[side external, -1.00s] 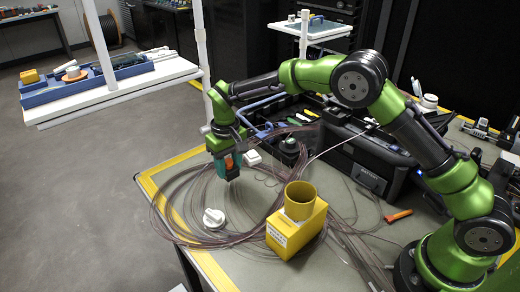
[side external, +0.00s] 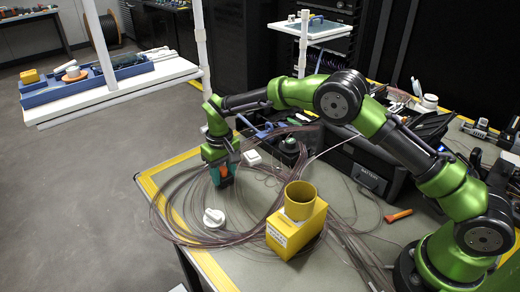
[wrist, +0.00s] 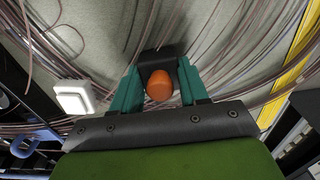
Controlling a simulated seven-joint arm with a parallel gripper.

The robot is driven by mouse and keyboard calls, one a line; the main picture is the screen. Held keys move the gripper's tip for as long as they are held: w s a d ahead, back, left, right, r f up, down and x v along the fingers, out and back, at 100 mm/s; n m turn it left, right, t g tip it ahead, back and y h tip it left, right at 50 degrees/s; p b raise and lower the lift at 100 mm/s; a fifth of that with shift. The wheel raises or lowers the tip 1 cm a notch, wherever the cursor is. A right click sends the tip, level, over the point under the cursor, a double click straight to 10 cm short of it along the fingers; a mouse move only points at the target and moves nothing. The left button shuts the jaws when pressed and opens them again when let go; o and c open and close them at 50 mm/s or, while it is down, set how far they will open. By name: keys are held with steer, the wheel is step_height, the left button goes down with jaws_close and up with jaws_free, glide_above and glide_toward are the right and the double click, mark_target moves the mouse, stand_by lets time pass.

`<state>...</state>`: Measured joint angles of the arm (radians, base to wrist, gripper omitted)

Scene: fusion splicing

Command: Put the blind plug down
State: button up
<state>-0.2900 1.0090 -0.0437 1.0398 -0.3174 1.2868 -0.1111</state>
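The blind plug appears to be the piece with a rounded orange end (wrist: 159,85) and a dark block behind it, seen between my fingers in the wrist view. My gripper (wrist: 158,82) has teal fingers on either side of this piece and looks shut on it. In the side view my gripper (side external: 221,178) points down, low over the loops of thin brown fibre at the table's left part. The fingertips and the held piece are small there, and I cannot tell whether the piece touches the table.
A white round knob-like piece (side external: 213,217) lies near the front left. A yellow box (side external: 289,238) bears a yellow cup (side external: 300,200). A white square piece (side external: 252,157) lies right of my gripper. Fibre loops (side external: 180,232) cover much of the table's left part.

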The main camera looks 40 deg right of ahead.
steer(key=o, duration=0.5)
steer(key=shift+c, duration=0.2)
step_height(320, 180, up, 12)
step_height(320, 180, up, 7)
steer(key=t, duration=0.1)
glide_above(223, 169)
steer(key=s+d, duration=0.3)
steer(key=s+d+r+m+t+y, duration=0.2)
steer(key=s+d+r, duration=0.2)
steer(key=s+r, duration=0.4)
steer(key=s+d+f+m+t, duration=0.1)
steer(key=s+d+t, duration=0.1)
steer(key=s, duration=0.8)
steer(key=s+d+f+m+t, duration=0.1)
steer(key=s+d+f+t, duration=0.1)
steer(key=s, duration=0.7)
steer(key=shift+s+d+f, duration=0.3)
steer(key=shift+s+d, duration=0.05)
steer(key=shift+s, duration=0.05)
